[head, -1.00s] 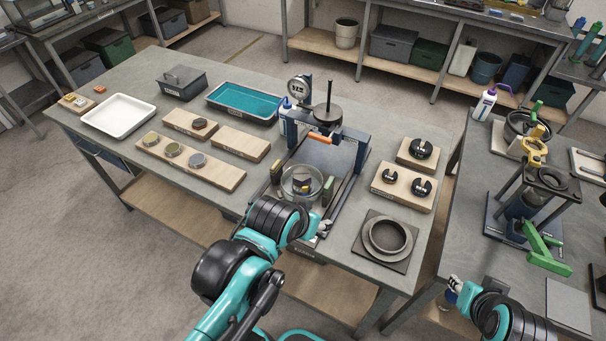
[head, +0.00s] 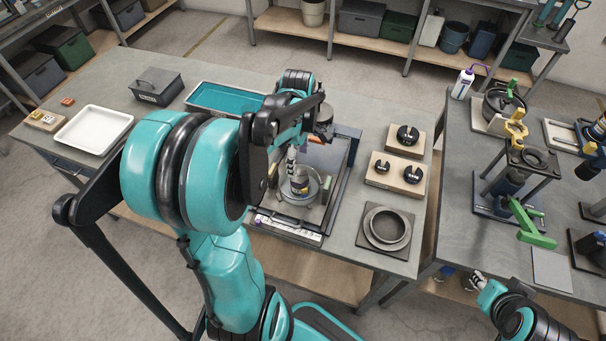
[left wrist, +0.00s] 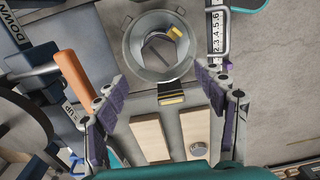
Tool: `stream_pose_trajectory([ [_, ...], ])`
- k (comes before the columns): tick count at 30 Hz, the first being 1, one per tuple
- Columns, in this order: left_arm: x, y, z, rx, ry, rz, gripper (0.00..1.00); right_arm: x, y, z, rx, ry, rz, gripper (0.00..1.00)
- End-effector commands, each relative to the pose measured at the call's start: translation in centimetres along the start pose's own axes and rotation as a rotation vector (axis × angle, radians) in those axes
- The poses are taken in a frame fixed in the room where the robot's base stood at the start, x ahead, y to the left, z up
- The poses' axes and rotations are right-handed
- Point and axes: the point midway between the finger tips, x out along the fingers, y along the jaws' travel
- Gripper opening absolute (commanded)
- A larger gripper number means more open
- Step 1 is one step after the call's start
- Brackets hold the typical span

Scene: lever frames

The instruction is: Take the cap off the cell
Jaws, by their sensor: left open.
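The cell (head: 314,194) is a round, grey, clear-walled bowl on the bed of the lever frame (head: 338,180). It also shows from above in the left wrist view (left wrist: 135,52). A dark part with a yellow mark (left wrist: 174,34) sits inside it; I cannot tell for sure that this is the cap. My left gripper (head: 295,168) is over the cell, partly hidden by my own arm. In the left wrist view its two purple-padded fingers (left wrist: 160,90) are apart with nothing held between them. My right gripper (head: 476,281) is far off at lower right, small and unclear.
A dark, yellow-banded block (left wrist: 171,94) stands beside the cell. The frame's orange handle (left wrist: 80,85) is close to one finger. Weights on wooden boards (head: 398,172) and a ringed plate (head: 388,226) lie to the right. A white tray (head: 72,146) is at left.

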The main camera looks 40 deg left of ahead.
Motion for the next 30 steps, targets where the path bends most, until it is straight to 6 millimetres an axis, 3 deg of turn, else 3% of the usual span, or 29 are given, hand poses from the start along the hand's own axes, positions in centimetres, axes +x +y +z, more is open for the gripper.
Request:
stream_pose_trajectory([
  [12, 5.9, 0.0, 0.5, 0.004, 0.000, 0.002, 0.71, 1.9, 0.0, 1.4, 0.000, 0.000, 0.000, 0.31],
  [21, 6.4, 0.0, 0.5, 0.005, 0.000, 0.003, 0.71, 1.9, 0.0, 1.4, 0.000, 0.000, 0.000, 0.31],
  [23, 6.4, 0.0, 0.5, 0.005, 0.000, 0.003, 0.60, 1.9, 0.0, 1.4, 0.000, 0.000, 0.000, 0.31],
  [29, 6.4, 0.0, 0.5, 0.005, 0.000, 0.003, 0.07, 1.9, 0.0, 1.4, 0.000, 0.000, 0.000, 0.31],
  [30, 6.4, -0.1, 0.5, 0.005, 0.000, 0.003, 0.06, 1.9, 0.0, 1.4, 0.000, 0.000, 0.000, 0.31],
])
